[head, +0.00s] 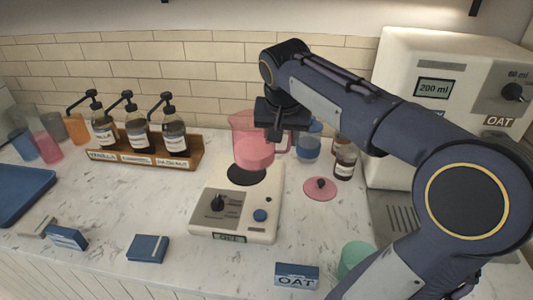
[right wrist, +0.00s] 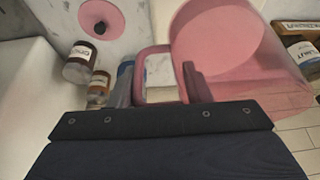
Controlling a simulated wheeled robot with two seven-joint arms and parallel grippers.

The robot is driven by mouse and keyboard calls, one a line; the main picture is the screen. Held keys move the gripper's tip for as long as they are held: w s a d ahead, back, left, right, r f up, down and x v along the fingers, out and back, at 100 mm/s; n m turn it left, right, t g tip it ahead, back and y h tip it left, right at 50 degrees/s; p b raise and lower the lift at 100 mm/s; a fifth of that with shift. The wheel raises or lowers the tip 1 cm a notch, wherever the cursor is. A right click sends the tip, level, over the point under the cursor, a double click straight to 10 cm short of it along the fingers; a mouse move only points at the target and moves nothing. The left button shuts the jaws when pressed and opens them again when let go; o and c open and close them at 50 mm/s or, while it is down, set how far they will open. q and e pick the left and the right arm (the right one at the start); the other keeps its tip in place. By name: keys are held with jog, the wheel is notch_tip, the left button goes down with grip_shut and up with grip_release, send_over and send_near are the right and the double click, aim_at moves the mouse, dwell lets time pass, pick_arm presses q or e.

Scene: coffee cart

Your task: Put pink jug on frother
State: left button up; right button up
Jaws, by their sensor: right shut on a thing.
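The pink jug (head: 254,152) is a translucent pitcher, upright or nearly so in the head view, at the back of the frother. My right gripper (head: 278,128) is shut on its handle; in the right wrist view the fingers (right wrist: 158,88) are on either side of the handle (right wrist: 145,62), with the jug body (right wrist: 225,45) to the right. The frother (head: 262,206) is a cream box with a black round plate (head: 244,177), a dark knob and a blue button. The jug overlaps the plate's far edge; I cannot tell whether its base touches. My left gripper is out of view.
A pink lid (head: 320,189) and a brown bottle (head: 345,162) are right of the frother. A blue jug (head: 307,148) stands behind. A syrup rack (head: 190,157) is left. An oat carton (head: 297,276) and a blue box (head: 148,248) lie in front.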

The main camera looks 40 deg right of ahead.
jog(key=shift+w+d+f, duration=0.35)
jog(key=shift+w+f, duration=0.7)
jog(key=shift+f, duration=0.55)
jog(key=shift+w+d+f, duration=0.4)
jog(key=shift+w+f, duration=0.6)
jog(key=shift+f, duration=0.6)
jog(key=shift+w+d+f, duration=0.35)
jog(key=shift+w+f, duration=0.7)
jog(key=shift+f, duration=0.55)
jog(key=shift+f, duration=0.15)
jog(key=o, duration=1.4)
jog(key=shift+o, duration=0.2)
jog(key=shift+r, duration=0.2)
jog(key=v, duration=1.2)
jog(key=shift+p, duration=0.3)
